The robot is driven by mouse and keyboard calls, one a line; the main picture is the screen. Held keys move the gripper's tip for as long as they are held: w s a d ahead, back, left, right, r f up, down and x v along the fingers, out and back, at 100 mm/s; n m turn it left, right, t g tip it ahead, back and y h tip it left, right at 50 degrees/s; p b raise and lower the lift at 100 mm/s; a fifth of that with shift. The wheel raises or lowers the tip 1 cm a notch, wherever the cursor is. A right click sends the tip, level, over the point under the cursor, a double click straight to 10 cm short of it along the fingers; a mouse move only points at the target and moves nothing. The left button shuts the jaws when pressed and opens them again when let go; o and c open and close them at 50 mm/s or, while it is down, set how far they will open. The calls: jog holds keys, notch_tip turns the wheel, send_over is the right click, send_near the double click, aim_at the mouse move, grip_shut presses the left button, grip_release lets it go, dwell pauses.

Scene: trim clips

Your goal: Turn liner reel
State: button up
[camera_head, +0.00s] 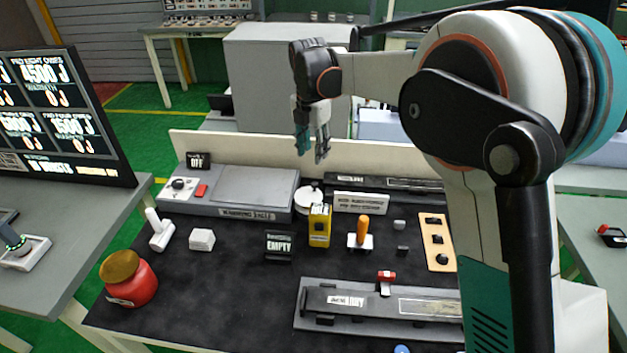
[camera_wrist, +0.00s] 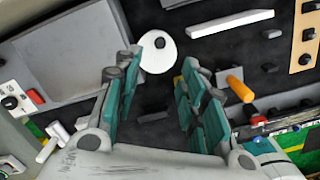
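The disc is partly covered by the yellow device in the head view.
The yellow device (camera_head: 320,226) and an orange-handled tool (camera_head: 362,233) stand close in front of the disc. The grey warming table (camera_head: 240,190) is left of it, a white sign (camera_head: 361,203) right. A red jar (camera_head: 130,279) stands front left. A low cream wall (camera_head: 240,147) runs behind.

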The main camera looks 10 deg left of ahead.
aim_at(314, 184)
jog(key=s+m+t+b, duration=0.1)
jog(key=s+m+t, duration=0.15)
jog(key=m, duration=1.35)
jog(key=s+m+t, duration=0.1)
jog(key=s+m, duration=0.2)
jog(key=m, duration=1.3)
jog(key=b+x, duration=0.1)
jog(key=x, duration=0.3)
jog(key=b+x, duration=0.1)
jog(key=x, duration=0.3)
jog(key=b+x, duration=0.2)
jog(key=x, duration=0.3)
jog(key=shift+w, duration=0.3)
grip_shut()
